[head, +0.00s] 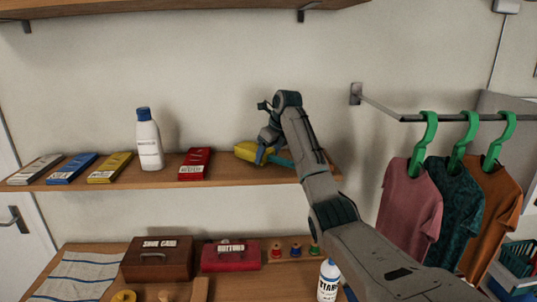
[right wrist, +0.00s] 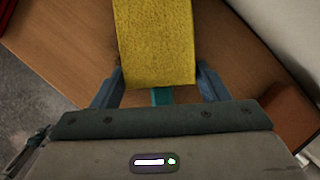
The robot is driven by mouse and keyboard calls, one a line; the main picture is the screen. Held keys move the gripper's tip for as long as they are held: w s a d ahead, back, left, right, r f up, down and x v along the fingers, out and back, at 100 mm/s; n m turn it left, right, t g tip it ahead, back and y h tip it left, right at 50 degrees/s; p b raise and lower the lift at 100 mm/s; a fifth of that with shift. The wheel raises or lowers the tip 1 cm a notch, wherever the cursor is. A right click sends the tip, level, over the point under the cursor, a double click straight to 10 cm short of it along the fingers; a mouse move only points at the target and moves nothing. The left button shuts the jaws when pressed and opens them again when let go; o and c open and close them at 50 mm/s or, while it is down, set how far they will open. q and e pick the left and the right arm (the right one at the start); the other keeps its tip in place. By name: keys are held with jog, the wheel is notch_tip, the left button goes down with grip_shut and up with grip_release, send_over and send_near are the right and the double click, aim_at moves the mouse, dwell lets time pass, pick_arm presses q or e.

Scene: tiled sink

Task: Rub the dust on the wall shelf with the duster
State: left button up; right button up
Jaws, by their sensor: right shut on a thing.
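The wall shelf (head: 110,182) is a long wooden board on the wall, in the middle of the head view. The duster has a yellow head (head: 247,151) and a teal handle (head: 284,161). My right gripper (head: 265,152) is shut on the duster at the shelf's right part. In the right wrist view the yellow head (right wrist: 155,40) sticks out beyond the fingers over brown wood, with a bit of teal between them. I cannot tell whether the head touches the board. No dust can be made out clearly. My left gripper is not in view.
On the shelf stand a white bottle (head: 149,140) and a red packet (head: 195,163), left of the duster, with several flat packets further left. Shirts (head: 410,212) hang on a rail at the right. Boxes (head: 158,258) stand on the surface below. Another shelf (head: 180,10) is above.

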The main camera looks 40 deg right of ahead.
jog(key=shift+w+r, duration=0.2)
jog(key=shift+r, duration=2.9)
jog(key=shift+r, duration=1.4)
jog(key=shift+s+f, duration=0.1)
jog(key=shift+f, duration=0.05)
